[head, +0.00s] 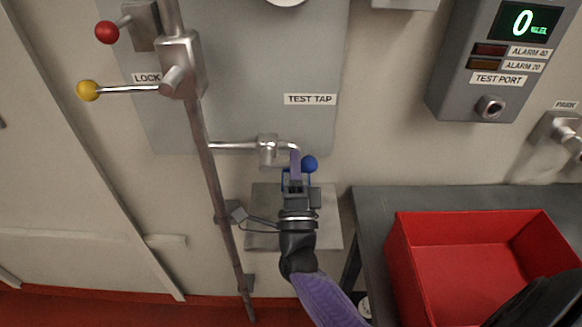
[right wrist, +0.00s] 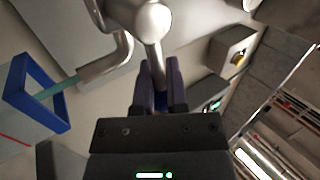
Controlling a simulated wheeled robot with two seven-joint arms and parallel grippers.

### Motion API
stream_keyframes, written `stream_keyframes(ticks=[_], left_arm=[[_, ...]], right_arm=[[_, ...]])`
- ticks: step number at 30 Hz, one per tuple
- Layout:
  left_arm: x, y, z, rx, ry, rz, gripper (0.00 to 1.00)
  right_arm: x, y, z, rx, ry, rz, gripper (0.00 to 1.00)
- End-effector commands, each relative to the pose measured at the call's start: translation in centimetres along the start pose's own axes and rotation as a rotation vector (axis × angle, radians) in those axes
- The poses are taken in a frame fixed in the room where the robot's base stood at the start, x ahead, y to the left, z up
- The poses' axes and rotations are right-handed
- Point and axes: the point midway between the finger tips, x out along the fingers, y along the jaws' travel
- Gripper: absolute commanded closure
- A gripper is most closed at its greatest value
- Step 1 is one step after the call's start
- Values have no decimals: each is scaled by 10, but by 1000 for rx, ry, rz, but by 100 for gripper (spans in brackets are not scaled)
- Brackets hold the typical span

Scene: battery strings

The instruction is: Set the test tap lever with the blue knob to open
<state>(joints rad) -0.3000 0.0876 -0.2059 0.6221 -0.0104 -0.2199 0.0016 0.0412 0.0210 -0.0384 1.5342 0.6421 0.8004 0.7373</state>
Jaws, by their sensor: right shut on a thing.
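The test tap (head: 268,150) is a metal valve on a horizontal pipe, with a spout bending down at its right, below the TEST TAP label (head: 310,99). My right gripper (head: 298,167) is at the knob, reaching up from below. In the right wrist view, the lever (right wrist: 154,55) runs from the valve body down between the two fingers (right wrist: 160,80), which are shut on its knob end; a little blue shows between them. My left gripper is not in view.
A blue square frame (right wrist: 38,118) stands close beside the spout, over a grey shelf (head: 262,240). A red-knobbed lever (head: 107,32) and a yellow-knobbed lever (head: 88,91) are at upper left. A red bin (head: 400,265) sits on the grey table (head: 370,210) at right.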

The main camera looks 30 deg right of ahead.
Motion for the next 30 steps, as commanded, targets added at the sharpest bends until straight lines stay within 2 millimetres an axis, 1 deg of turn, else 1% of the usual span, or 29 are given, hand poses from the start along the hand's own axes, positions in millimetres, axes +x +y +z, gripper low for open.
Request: stream_keyframes(ticks=[1, 7, 21, 22, 23, 24, 26, 30], left_arm=[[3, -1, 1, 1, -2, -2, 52], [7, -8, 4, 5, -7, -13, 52], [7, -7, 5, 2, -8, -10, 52], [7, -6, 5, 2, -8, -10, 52], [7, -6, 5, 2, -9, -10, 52], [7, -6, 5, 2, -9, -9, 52], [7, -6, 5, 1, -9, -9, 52], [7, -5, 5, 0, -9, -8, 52]], right_arm=[[0, 2, -4, 12, 21, -5, 100], [-1, 3, -4, 44, 42, -3, 100], [-2, 4, -4, 51, 47, 1, 100], [-2, 5, -4, 51, 47, 2, 80], [-2, 5, -4, 50, 47, 2, 73], [-2, 5, -4, 50, 47, 2, 65], [-2, 5, -4, 50, 47, 1, 52], [-3, 4, -3, 51, 44, 2, 52]])
